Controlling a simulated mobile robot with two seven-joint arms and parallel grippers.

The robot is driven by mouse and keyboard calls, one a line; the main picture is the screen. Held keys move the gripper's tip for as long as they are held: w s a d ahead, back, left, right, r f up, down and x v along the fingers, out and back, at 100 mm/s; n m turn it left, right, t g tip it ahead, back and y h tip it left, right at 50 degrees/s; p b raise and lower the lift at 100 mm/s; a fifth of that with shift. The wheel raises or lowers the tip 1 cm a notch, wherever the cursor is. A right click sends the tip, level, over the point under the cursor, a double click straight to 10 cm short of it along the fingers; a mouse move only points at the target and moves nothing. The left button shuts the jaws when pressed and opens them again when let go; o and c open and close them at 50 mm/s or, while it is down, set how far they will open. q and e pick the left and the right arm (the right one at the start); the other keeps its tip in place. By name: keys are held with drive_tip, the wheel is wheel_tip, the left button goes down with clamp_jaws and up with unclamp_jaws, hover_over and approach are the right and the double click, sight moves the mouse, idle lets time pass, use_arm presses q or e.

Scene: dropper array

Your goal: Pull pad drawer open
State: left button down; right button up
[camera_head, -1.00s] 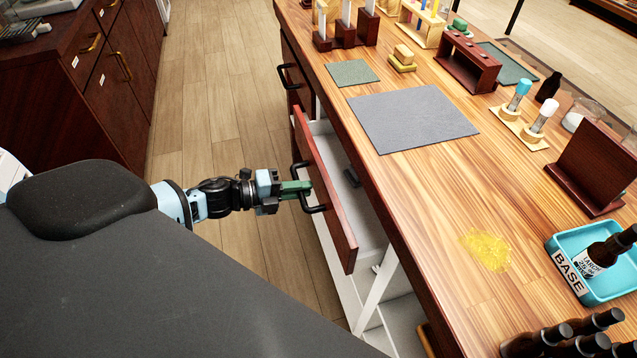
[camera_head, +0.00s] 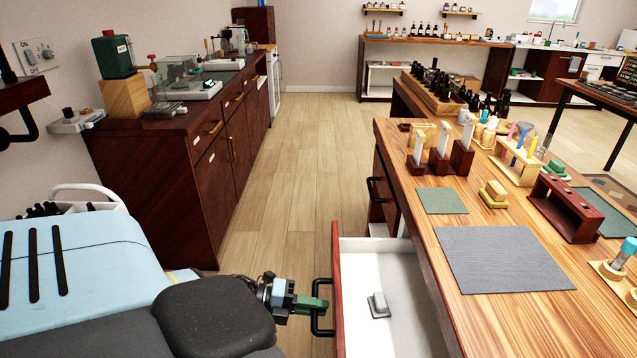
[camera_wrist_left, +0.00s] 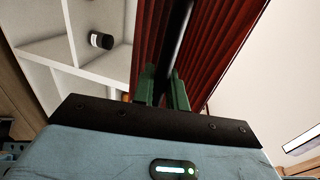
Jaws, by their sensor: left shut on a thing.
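The pad drawer (camera_head: 337,290) has a dark red front and a white inside, and it stands out from the wooden workbench. A grey-topped white pad-like block (camera_head: 378,305) lies on the drawer's floor. My left gripper (camera_head: 318,306) is shut on the black drawer handle (camera_head: 316,330), outside the drawer front. In the left wrist view the green fingers (camera_wrist_left: 162,92) close around the black handle bar (camera_wrist_left: 178,40), with the red drawer front behind. My right gripper is not in view.
The bench top (camera_head: 410,215) carries a grey mat (camera_head: 500,260), a green mat (camera_head: 441,201) and several racks. A closed drawer with a black handle (camera_head: 376,190) sits farther along. Dark red cabinets (camera_head: 215,180) stand at left, with clear floor (camera_head: 310,180) between.

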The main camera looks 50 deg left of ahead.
use_arm(q)
drive_tip(key=c, duration=1.5)
unclamp_jaws()
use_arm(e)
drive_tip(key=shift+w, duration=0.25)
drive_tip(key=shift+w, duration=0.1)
use_arm(q)
drive_tip(key=shift+s+a, duration=0.1)
drive_tip(key=v, duration=0.7)
drive_tip(key=shift+s+a, duration=0.15)
drive_tip(key=shift+s, duration=0.05)
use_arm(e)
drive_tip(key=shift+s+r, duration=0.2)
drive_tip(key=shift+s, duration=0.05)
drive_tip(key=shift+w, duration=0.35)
